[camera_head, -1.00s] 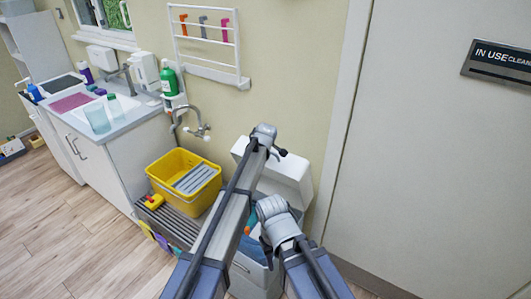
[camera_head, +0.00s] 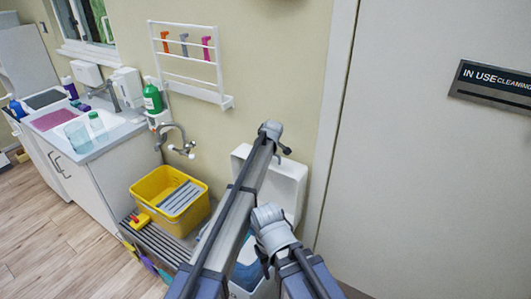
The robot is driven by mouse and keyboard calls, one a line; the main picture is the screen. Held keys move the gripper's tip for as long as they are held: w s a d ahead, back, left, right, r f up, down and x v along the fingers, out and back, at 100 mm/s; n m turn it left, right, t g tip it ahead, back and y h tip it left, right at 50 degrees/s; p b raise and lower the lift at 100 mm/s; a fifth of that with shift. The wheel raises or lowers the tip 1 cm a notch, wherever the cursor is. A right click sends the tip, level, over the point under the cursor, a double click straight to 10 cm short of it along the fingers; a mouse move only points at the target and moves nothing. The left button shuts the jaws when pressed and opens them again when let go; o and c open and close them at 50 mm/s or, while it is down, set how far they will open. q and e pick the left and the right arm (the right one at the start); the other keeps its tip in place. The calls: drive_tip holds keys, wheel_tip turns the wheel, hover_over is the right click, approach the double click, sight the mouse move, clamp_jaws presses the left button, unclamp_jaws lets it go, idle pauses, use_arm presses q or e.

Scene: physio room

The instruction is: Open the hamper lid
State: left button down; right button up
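The white hamper (camera_head: 240,293) stands against the wall, largely hidden behind my arms. Its white lid (camera_head: 291,186) stands raised against the wall, with its inner face and rim toward me. Blue contents (camera_head: 247,275) show in the opening below. My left arm reaches up across the hamper; a small dark part at its far end shows beside the lid's top edge, but I cannot make out the fingers. My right arm ends in front of the lid's lower part; its fingers are not clear either. I cannot tell whether either gripper touches the lid.
A yellow bucket (camera_head: 150,196) stands on a grey slatted rack (camera_head: 160,243) left of the hamper. A wall tap (camera_head: 182,148) is above it. A sink counter (camera_head: 100,140) is further left. A pale door (camera_head: 430,190) with a sign (camera_head: 492,87) is at right.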

idle(0.3)
use_arm(q)
drive_tip(key=c, duration=0.8)
unclamp_jaws()
drive_tip(key=shift+c, duration=0.2)
